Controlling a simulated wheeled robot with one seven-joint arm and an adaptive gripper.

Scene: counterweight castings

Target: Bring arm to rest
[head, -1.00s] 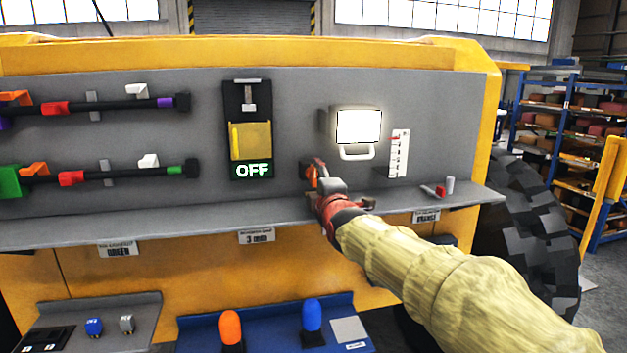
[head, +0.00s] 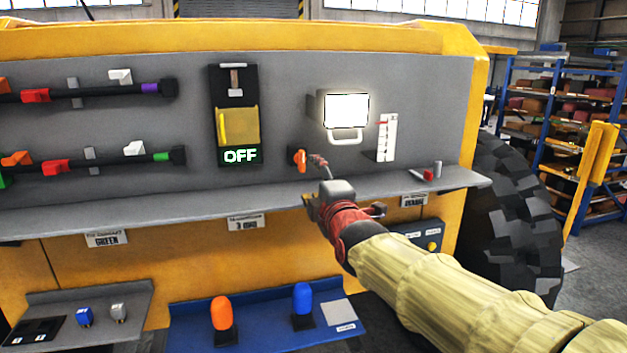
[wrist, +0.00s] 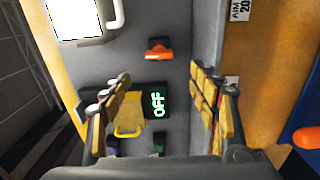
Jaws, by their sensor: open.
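My gripper (head: 338,195) is in front of the grey panel, over the shelf edge, at the end of my arm in its pale yellow sleeve. In the wrist view my gripper (wrist: 162,95) shows its padded fingers spread wide with nothing between them. A small orange handle (head: 299,160) on the panel is up and left of the gripper, and looks apart from it. The orange handle also shows in the wrist view (wrist: 160,51), beyond the fingertips. The fingers partly hide the panel in the wrist view.
A yellow-covered switch (head: 238,127) with a green OFF sign (head: 240,156) is on the panel. A lit white screen (head: 346,108) is above the gripper. The shelf (head: 140,216) juts out below. A blue tray (head: 262,338) is lower down. A large tyre (head: 510,215) stands right.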

